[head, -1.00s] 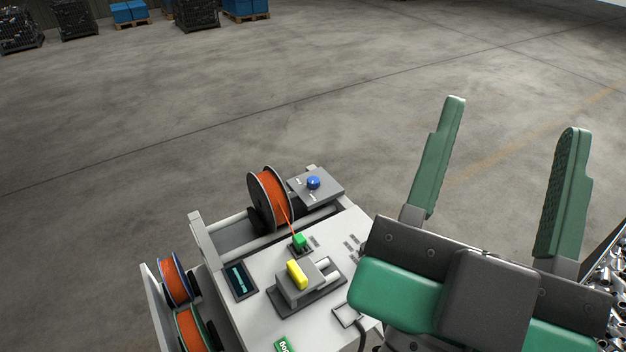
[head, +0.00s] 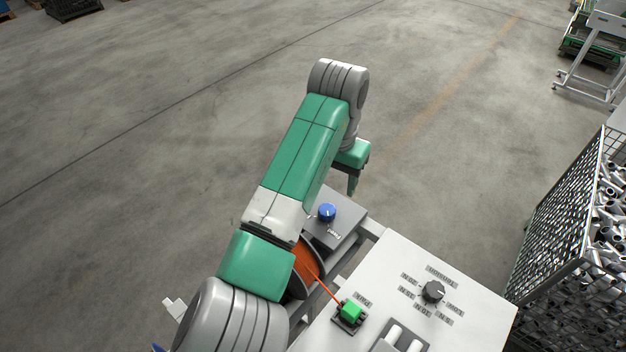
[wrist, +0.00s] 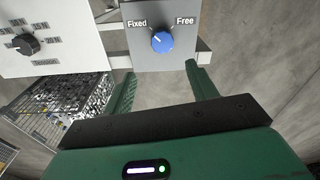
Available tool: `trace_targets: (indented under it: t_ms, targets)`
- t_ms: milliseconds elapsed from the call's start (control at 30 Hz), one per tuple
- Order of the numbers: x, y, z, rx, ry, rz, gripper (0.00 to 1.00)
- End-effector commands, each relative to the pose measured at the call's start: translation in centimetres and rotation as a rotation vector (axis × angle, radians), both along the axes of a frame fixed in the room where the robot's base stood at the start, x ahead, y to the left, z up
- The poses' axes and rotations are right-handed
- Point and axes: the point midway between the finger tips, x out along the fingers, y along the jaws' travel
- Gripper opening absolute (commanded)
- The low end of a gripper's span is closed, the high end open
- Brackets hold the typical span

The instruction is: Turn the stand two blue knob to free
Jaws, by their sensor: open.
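The blue knob (head: 327,212) sits on a grey plate (head: 345,225) beside the orange spool (head: 305,264). In the wrist view the blue knob (wrist: 162,41) lies between the labels "Fixed" (wrist: 137,23) and "Free" (wrist: 185,21). Its white pointer mark is at its upper left, toward "Fixed". My gripper (wrist: 160,78) is open and empty, its two green fingers apart below the grey plate's edge, short of the knob. In the head view my gripper (head: 353,185) shows partly behind my arm, above and right of the knob.
A white panel (head: 400,265) with a black dial (head: 433,292) and a green connector (head: 351,311) lies to the right of the spool. A mesh crate of metal parts (head: 575,200) stands further right. Open floor lies beyond the stand.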

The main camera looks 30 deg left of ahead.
Motion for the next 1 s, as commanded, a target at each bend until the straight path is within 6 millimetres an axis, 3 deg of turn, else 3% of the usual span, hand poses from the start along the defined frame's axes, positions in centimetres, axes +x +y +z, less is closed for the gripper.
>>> trace_targets:
  t_ms: [100,267,500,700,1000]
  targets:
    - [-0.9,1.1,-0.3,-0.003,0.052,0.02,0.57]
    - [-0.9,1.1,-1.0,-0.004,0.054,0.021,0.57]
    - [-1.0,1.1,-5.5,-0.003,0.054,0.021,0.57]
    - [-0.9,1.1,-7.8,-0.003,0.05,0.02,0.57]
    - [-0.9,1.1,-8.2,-0.003,0.049,0.02,0.56]
